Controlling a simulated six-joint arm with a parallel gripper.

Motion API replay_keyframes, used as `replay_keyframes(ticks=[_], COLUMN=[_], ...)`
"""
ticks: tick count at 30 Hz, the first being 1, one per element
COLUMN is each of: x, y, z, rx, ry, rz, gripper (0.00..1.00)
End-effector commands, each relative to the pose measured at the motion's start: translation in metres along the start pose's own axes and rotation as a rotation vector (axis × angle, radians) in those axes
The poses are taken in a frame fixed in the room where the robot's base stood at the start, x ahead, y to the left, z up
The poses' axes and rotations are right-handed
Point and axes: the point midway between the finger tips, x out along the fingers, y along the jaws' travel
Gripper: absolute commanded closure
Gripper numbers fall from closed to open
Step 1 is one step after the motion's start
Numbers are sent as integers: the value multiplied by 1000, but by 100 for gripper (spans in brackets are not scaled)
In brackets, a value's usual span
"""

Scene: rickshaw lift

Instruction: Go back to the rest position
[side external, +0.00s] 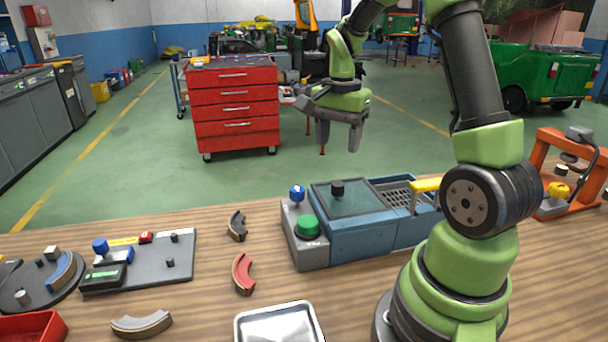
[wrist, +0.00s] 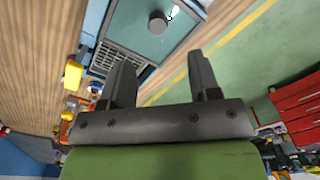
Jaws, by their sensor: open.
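My gripper (side external: 338,134) is raised in the air above and behind the blue machine (side external: 375,238), with its fingers pointing down. The fingers are apart with nothing between them. In the wrist view my gripper (wrist: 162,80) also shows two spread, empty fingers. The blue machine has a dark glass-like top with a black knob (side external: 337,188), a grating and a yellow handle (side external: 427,185). The knob (wrist: 157,23) also shows beyond the fingers in the wrist view. A grey box with a green button (side external: 307,226) and a blue knob (side external: 297,193) stands at its left.
Curved pieces, one red (side external: 243,274), one dark (side external: 237,226) and one tan-grey (side external: 141,324), lie on the wooden table. A metal tray (side external: 278,308) is at the front. A grey fixture plate (side external: 184,267) stands left and an orange press (side external: 543,160) right. Air around my gripper looks clear.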

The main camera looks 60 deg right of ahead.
Motion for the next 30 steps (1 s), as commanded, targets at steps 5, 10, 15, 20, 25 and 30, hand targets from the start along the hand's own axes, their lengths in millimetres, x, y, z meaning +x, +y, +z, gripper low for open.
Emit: replay_keyframes(ticks=[5,10,15,20,25,30], x=[-23,-66,-95,-107,-108,-108], y=[-2,8,38,70,94,101], z=[24,81,136,173,192,197], rx=[-115,-398,-709,-961,-1121,-1172], ry=[23,72,128,178,213,225], rz=[-64,-212,-377,-522,-622,-651], gripper=[44,44,44,44,44,44])
